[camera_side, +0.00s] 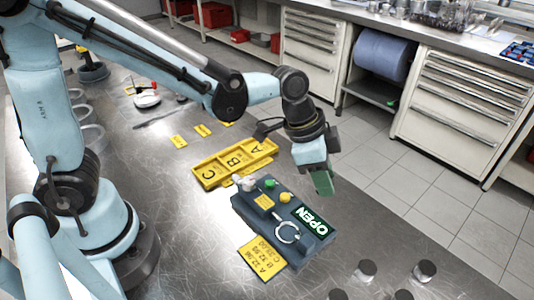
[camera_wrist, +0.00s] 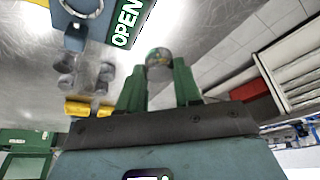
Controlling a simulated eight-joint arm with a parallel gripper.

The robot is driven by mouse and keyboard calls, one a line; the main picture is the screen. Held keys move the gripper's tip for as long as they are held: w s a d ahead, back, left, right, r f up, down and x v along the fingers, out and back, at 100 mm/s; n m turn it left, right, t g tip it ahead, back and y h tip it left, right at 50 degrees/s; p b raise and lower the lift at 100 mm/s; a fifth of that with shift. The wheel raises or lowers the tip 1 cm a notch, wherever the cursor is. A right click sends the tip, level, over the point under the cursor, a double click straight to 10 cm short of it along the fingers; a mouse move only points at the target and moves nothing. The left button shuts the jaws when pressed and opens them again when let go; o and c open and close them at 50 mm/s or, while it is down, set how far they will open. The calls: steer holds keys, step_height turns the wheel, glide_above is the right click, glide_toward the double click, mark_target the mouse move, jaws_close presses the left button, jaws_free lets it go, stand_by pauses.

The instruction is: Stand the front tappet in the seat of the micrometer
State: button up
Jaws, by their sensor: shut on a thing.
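My gripper (camera_side: 322,180) hangs above and to the right of the micrometer in the side view, its green fingers pointing down. In the wrist view my gripper (camera_wrist: 158,80) is shut on a round metal tappet (camera_wrist: 158,57) between the fingertips. The fingers hide the held tappet in the side view. The micrometer (camera_side: 268,220) is a dark box with a lit OPEN display and a metal ring-shaped part (camera_side: 288,233) on its top. Nothing shows inside the ring. The micrometer (camera_wrist: 72,40) is partly cut off in the wrist view, apart from the held tappet.
Several metal tappets (camera_side: 366,270) stand on the bench at the lower right. A yellow tray (camera_side: 210,180) marked A, B and C lies behind the micrometer. A yellow card (camera_side: 262,258) lies in front of it. Bare bench (camera_side: 385,225) lies to its right.

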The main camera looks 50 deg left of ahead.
steer(key=s+d+r, duration=0.3)
steer(key=s, duration=0.1)
steer(key=shift+n, duration=0.5)
steer(key=shift+s+a+f, duration=0.45)
steer(key=shift+s+f, duration=0.45)
steer(key=shift+f, duration=0.4)
steer(key=shift+s+a+f, duration=0.5)
steer(key=shift+s+f, duration=0.35)
steer(key=shift+f, duration=0.45)
steer(key=shift+s+a+f, duration=0.45)
steer(key=shift+s+f, duration=0.45)
steer(key=shift+f, duration=0.4)
steer(key=o, duration=1)
steer(key=shift+c, duration=0.2)
steer(key=shift+o, duration=0.7)
steer(key=shift+s+d, duration=0.1)
